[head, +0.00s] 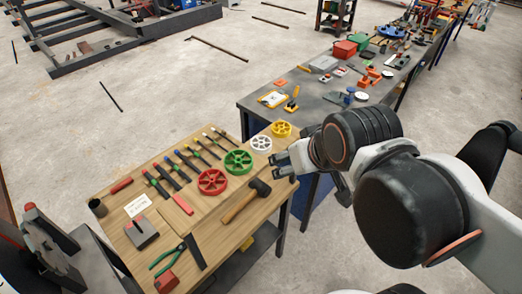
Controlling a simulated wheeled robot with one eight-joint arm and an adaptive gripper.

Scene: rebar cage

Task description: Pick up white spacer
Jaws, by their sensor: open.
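The white spacer (261,143) is a small spoked wheel lying flat near the far right corner of the wooden table. A yellow wheel (281,129) lies just beyond it, and a larger green wheel (238,162) lies to its left. A red wheel (212,182) lies further left. My gripper (279,164) is open and empty, just to the right of and nearer than the white spacer, by the table's right edge. It appears apart from the spacer; its exact height above the table is hard to tell.
The wooden table (222,224) also holds a hammer (246,201), several chisels or files (183,167), green-handled pliers (167,259) and a white card (137,206). A dark workbench (258,105) with tools and bins stands behind. Concrete floor (150,105) is open at left.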

